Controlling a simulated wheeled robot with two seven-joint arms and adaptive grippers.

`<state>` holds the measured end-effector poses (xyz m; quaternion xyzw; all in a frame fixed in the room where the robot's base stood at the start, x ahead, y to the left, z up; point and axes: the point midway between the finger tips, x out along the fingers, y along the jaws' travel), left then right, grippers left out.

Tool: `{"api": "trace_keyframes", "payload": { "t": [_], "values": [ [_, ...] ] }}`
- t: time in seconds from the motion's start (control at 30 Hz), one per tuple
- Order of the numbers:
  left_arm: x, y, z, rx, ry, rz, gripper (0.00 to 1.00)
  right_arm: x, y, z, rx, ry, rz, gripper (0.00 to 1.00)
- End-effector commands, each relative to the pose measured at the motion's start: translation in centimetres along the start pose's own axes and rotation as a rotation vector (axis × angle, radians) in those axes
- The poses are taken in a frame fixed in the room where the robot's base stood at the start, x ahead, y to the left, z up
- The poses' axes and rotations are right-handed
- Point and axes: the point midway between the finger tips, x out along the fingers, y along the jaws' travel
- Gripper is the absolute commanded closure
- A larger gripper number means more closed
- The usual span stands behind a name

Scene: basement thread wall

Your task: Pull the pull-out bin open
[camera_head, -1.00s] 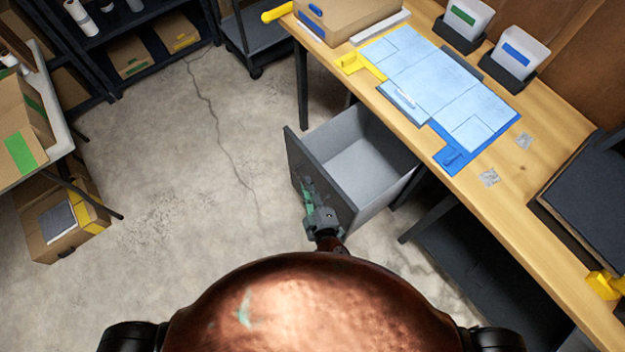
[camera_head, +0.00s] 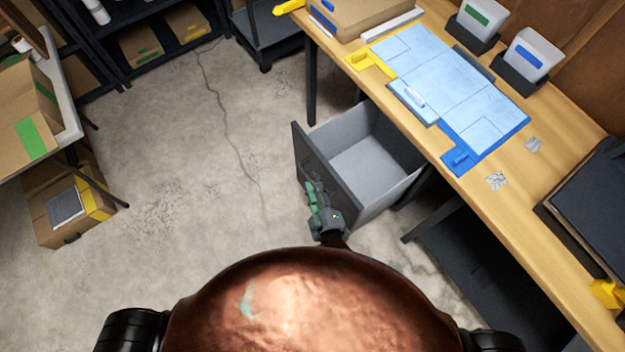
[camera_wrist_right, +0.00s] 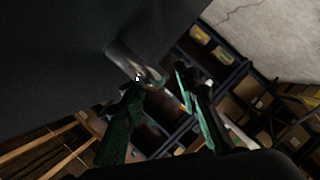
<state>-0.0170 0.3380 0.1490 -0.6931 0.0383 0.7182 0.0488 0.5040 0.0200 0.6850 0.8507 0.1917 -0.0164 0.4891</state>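The pull-out bin (camera_head: 372,165), grey inside with a dark front panel (camera_head: 322,178), stands well out from under the workbench. My right gripper (camera_head: 313,196) is at the outer face of that panel, near its lower end. In the right wrist view, a metallic bar handle (camera_wrist_right: 133,63) sticks out along the dark panel. The green-tipped fingers of my right gripper (camera_wrist_right: 157,84) are spread apart, with the handle's near end close to the gap between their tips. I see no firm grip on it. My left gripper is not in view.
The wooden workbench (camera_head: 500,214) runs along the right, with a blue mat (camera_head: 475,150) and white bins on it. Bare concrete floor (camera_head: 190,180) lies left of the bin. Cardboard boxes (camera_head: 68,207) and a table stand at the far left, dark shelving at the back.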

Motion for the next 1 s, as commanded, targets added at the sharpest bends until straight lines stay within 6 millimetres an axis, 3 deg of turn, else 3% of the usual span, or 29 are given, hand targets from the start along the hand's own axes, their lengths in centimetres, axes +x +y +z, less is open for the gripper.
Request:
{"api": "trace_keyframes", "payload": {
  "t": [0.2, 0.4, 1.0],
  "values": [
    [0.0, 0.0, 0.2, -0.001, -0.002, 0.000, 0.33, -3.8, 0.0, 0.0, 0.000, -0.002, -0.001, 0.71],
    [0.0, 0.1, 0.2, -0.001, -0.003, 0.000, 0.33, -5.6, 0.1, 0.0, -0.001, -0.001, -0.001, 0.71],
    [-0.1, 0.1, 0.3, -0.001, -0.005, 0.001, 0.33, -5.9, 0.1, -0.1, -0.001, 0.001, 0.000, 0.71]
  ]
}}
